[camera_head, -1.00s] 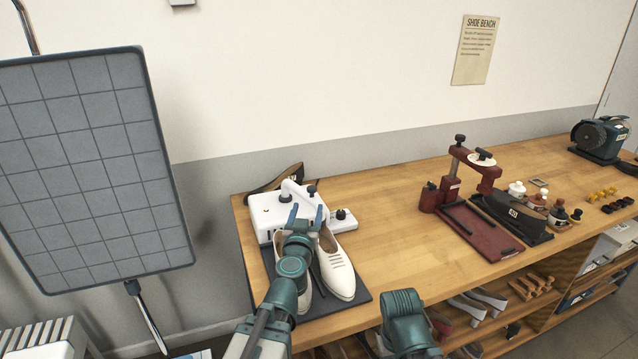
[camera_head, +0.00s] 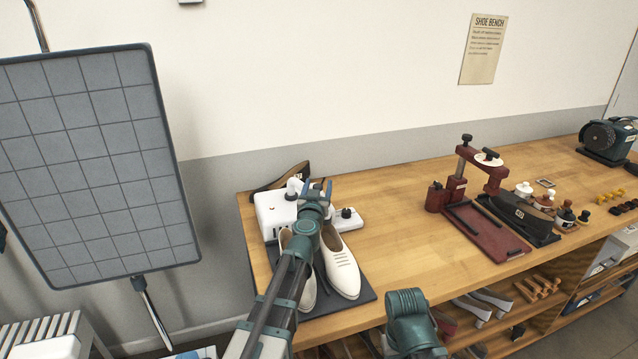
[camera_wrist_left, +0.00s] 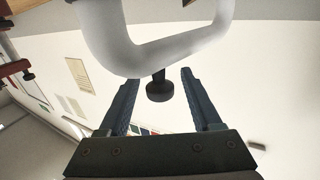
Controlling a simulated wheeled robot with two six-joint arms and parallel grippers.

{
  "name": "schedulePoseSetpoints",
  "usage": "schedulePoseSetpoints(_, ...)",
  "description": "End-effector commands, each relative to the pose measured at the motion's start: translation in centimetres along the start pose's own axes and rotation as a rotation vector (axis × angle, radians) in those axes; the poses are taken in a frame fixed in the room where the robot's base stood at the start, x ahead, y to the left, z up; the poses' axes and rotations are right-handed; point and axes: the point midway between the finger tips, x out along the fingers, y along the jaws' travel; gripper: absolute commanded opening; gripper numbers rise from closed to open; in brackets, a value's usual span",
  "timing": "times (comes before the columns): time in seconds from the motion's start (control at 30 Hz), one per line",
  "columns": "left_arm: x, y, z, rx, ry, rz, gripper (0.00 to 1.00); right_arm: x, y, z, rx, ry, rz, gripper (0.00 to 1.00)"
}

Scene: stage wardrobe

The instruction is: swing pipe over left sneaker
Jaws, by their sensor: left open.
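The white pipe shows large in the left wrist view (camera_wrist_left: 160,52), with a dark knob (camera_wrist_left: 159,87) hanging from its bend. My left gripper (camera_wrist_left: 158,100) is open, with its two blue fingers on either side of the knob and not closed on it. In the head view my left gripper (camera_head: 316,188) is at the pipe, hiding much of it. The pipe belongs to a white machine (camera_head: 273,214).
A dark red press (camera_head: 487,228) stands right of the sneakers, with small bottles (camera_head: 523,191) beyond it. A grey gridded panel (camera_head: 95,165) stands at the left. The wooden bench top (camera_head: 400,240) between machine and press is clear. My right arm is at the front edge.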

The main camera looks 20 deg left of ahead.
Motion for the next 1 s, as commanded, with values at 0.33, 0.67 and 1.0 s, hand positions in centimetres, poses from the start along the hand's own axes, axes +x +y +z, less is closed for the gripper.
schedulePoseSetpoints(0.33,2.2,0.0,0.0,0.000,0.000,0.000,0.66,0.0,0.0,0.0,0.000,0.000,0.000,0.49)
schedulePoseSetpoints(0.67,2.2,0.0,0.0,0.000,0.000,0.000,0.26,0.0,0.0,0.0,0.000,0.000,0.000,0.49)
schedulePoseSetpoints(1.0,2.2,0.0,0.0,0.000,0.000,0.000,0.00,0.0,0.0,0.0,0.000,0.000,0.000,0.49)
